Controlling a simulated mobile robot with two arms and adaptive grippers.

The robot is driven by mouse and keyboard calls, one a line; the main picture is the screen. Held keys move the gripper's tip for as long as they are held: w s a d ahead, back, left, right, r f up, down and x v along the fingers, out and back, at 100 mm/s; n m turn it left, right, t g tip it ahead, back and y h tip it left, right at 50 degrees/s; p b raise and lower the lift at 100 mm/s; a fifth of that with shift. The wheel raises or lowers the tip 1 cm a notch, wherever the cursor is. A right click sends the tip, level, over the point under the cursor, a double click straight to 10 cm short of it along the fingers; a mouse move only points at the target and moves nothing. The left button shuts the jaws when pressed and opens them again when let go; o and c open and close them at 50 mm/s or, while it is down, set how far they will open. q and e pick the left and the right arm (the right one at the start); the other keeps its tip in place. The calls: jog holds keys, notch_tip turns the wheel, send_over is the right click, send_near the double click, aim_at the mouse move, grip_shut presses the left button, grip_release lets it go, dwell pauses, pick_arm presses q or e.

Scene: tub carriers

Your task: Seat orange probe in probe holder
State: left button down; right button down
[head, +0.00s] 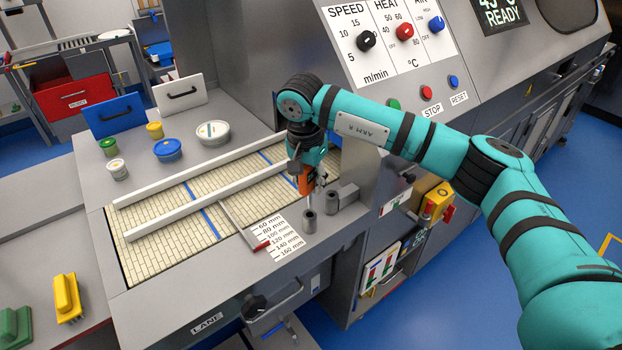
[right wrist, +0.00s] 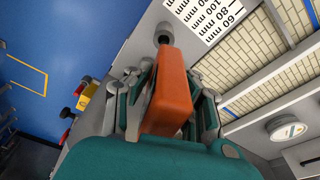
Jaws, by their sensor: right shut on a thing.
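The orange probe (head: 305,182) is held by my right gripper (head: 308,172), tip down, near the front edge of the lane bench. It also fills the middle of the right wrist view (right wrist: 172,90) between the gripper's fingers (right wrist: 165,100). A thin metal shaft runs down from its orange body. I cannot tell whether the shaft's tip is inside the mouth. My left gripper is not in view.
A grey block with a cylinder (head: 343,195) stands just right of the probe. A scale card (head: 276,239) and a tiled belt with white rails (head: 180,212) lie to the left. Several small tubs (head: 168,150) stand behind. The machine panel (head: 385,40) rises at the back.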

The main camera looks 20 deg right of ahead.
aim_at(311, 200)
dwell(1.2)
jog(key=shift+b, duration=0.6)
dwell(0.5)
jog(key=shift+f+b, duration=2.45)
jog(key=shift+f, duration=0.6)
jog(key=c, duration=1.1)
grip_release()
jog(key=shift+r, duration=0.1)
jog(key=r, duration=0.4)
jog(key=s+a+r, duration=0.1)
jog(key=r, duration=0.6)
jog(key=shift+s+a+r, duration=0.15)
jog(key=shift+a+r, duration=0.05)
jog(key=shift+r, duration=0.15)
